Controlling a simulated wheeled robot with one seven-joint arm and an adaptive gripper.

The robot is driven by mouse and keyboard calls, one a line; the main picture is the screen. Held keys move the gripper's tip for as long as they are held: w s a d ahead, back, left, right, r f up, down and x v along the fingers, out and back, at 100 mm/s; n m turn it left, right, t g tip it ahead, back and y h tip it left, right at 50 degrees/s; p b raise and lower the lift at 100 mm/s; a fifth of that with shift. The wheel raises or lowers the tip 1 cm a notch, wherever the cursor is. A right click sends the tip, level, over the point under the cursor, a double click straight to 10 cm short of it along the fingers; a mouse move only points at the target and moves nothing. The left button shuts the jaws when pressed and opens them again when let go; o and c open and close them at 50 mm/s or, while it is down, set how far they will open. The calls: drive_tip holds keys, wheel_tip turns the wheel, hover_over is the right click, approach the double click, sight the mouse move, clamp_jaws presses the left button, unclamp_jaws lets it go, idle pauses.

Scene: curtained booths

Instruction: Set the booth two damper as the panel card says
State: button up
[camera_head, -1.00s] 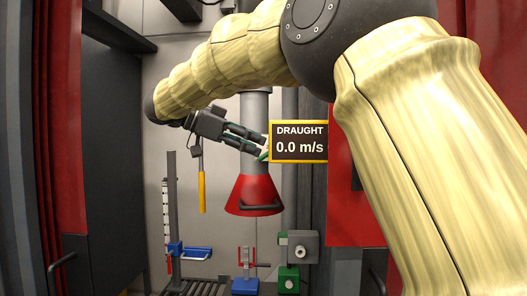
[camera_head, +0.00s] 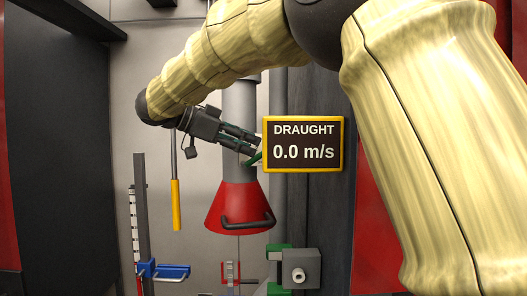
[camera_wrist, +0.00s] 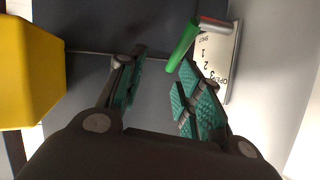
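My gripper (camera_head: 252,143) is in front of the grey vertical duct, just left of the draught display; the wrist view shows it open and empty, with green-padded fingers (camera_wrist: 163,62) apart. The draught display (camera_head: 303,144) reads 0.0 m/s. No panel card is readable in view.
A red hood (camera_head: 238,207) with a dark handle hangs under the duct. A grey box with a knob (camera_head: 298,268) stands lower right. A yellow block (camera_wrist: 25,70) is close on the left in the wrist view.

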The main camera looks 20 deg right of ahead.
sight(259, 154)
drive_tip(key=w+d+f, duration=0.1)
drive_tip(key=w, duration=0.1)
drive_tip(key=w+d+f, duration=0.1)
drive_tip(key=d+f, duration=0.1)
drive_tip(key=shift+w+d+f+p, duration=0.1)
drive_tip(key=shift+w+d+p, duration=0.2)
drive_tip(key=shift+w+p, duration=0.1)
drive_tip(key=shift+s+d, duration=0.3)
drive_tip(key=shift+d, duration=0.2)
drive_tip(key=shift+s+d, duration=0.25)
drive_tip(key=shift+d, duration=0.2)
drive_tip(key=shift+w+f, duration=0.3)
drive_tip(key=shift+w, duration=0.2)
drive_tip(key=shift+s+r, duration=0.15)
drive_tip(key=shift+s, duration=0.15)
drive_tip(key=c, duration=0.4)
clamp_jaws()
